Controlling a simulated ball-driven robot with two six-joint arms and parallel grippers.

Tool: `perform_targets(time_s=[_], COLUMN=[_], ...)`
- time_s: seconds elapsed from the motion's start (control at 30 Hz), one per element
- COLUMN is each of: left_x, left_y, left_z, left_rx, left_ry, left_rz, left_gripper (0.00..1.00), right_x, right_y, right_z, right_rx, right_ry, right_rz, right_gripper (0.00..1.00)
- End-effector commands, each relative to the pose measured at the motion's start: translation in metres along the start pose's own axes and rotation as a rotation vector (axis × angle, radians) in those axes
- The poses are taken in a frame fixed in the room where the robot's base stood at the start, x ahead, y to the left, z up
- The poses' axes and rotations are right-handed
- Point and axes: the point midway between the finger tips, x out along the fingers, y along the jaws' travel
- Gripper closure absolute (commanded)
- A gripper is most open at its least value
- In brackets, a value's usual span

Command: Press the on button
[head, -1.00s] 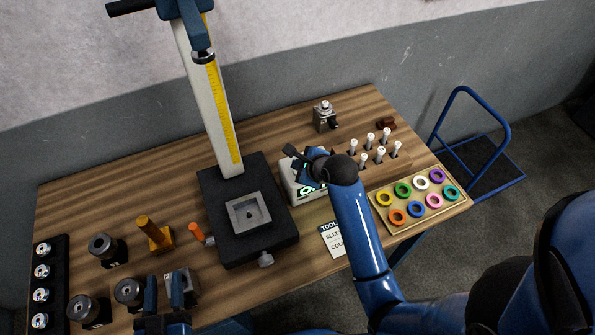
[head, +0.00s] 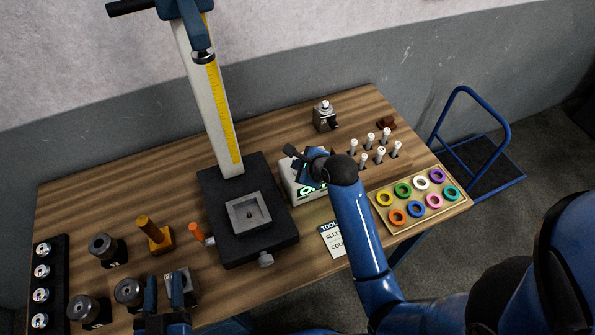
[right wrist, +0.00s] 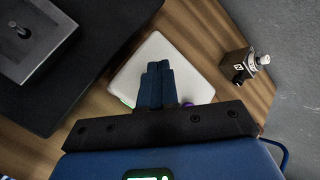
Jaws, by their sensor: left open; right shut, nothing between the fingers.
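A white box (head: 296,194) with a lit green display stands on the table, right of the black press base. My right gripper (head: 292,152) is over the top of this box in the head view. In the right wrist view its shut fingers (right wrist: 157,70) are in front of the white box top (right wrist: 165,55). A small purple spot (right wrist: 188,104) shows beside the fingers at the box's edge. I cannot tell whether the fingertips touch the box. No on button can be made out clearly. My left gripper (head: 164,292) is open at the bottom left, near the grey cylinders.
The press (head: 222,110) with its black base (head: 262,235) stands left of the box. A small metal fixture (head: 324,118) stands behind.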

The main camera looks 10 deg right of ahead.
Motion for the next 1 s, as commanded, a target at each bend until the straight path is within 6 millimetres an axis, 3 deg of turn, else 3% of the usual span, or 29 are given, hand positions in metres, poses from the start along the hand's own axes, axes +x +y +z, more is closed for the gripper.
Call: perform_targets(time_s=[1.0], left_x=[-0.0001], left_y=[0.0], left_z=[-0.002], left_rx=[0.0], left_ry=[0.0], left_rz=[0.0], left_gripper=[0.57], right_x=[0.0056], right_y=[0.0044], right_z=[-0.0043], right_rx=[0.0], right_ry=[0.001], right_rz=[0.001], right_gripper=[1.0])
